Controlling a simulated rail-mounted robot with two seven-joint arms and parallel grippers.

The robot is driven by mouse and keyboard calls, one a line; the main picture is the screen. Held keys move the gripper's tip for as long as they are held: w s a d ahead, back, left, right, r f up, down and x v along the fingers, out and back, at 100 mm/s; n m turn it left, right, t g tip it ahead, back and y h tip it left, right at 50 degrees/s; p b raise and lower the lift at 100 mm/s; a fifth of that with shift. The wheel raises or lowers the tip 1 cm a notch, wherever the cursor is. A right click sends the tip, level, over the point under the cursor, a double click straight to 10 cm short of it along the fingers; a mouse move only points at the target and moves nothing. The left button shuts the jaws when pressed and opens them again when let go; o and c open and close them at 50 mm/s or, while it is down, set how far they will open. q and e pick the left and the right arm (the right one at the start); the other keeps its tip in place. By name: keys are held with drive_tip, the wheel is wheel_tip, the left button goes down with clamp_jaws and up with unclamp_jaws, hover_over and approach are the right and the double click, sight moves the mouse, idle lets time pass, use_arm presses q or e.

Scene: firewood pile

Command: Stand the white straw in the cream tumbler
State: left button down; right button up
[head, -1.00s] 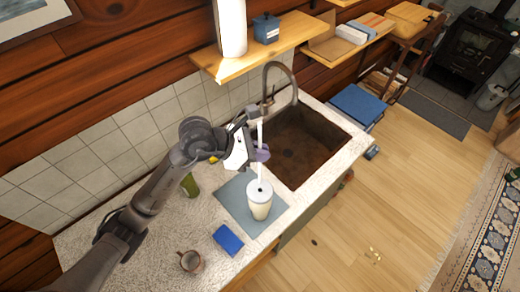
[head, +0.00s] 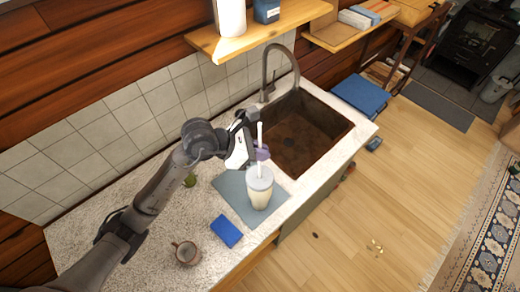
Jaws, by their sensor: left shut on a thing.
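The cream tumbler (head: 260,194) stands upright on a grey-blue mat (head: 232,191) beside the sink and has a pale lid. The white straw (head: 260,135) is upright above it, and its lower end meets the middle of the lid. Whether the tip is inside the opening is too small to tell for sure. My left gripper (head: 259,151) is shut on the straw, just above the tumbler, and hides part of it. My right gripper is out of view.
The sink (head: 302,134) with its tap (head: 268,75) lies behind and right of the tumbler. A wooden shelf (head: 275,32) hangs above.

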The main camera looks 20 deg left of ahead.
sight(260, 172)
use_arm(q)
drive_tip(key=shift+f+b, duration=3.1)
drive_tip(key=shift+f, duration=0.9)
drive_tip(key=shift+f+b, duration=0.75)
drive_tip(key=shift+f, duration=0.25)
drive_tip(key=c, duration=1.2)
unclamp_jaws()
drive_tip(key=shift+o, duration=0.2)
drive_tip(key=b+v, duration=0.1)
drive_tip(key=v, duration=1.2)
drive_tip(key=shift+s+a+r+b, duration=0.2)
drive_tip(key=shift+a+r+b, duration=0.05)
drive_tip(key=shift+b, duration=0.1)
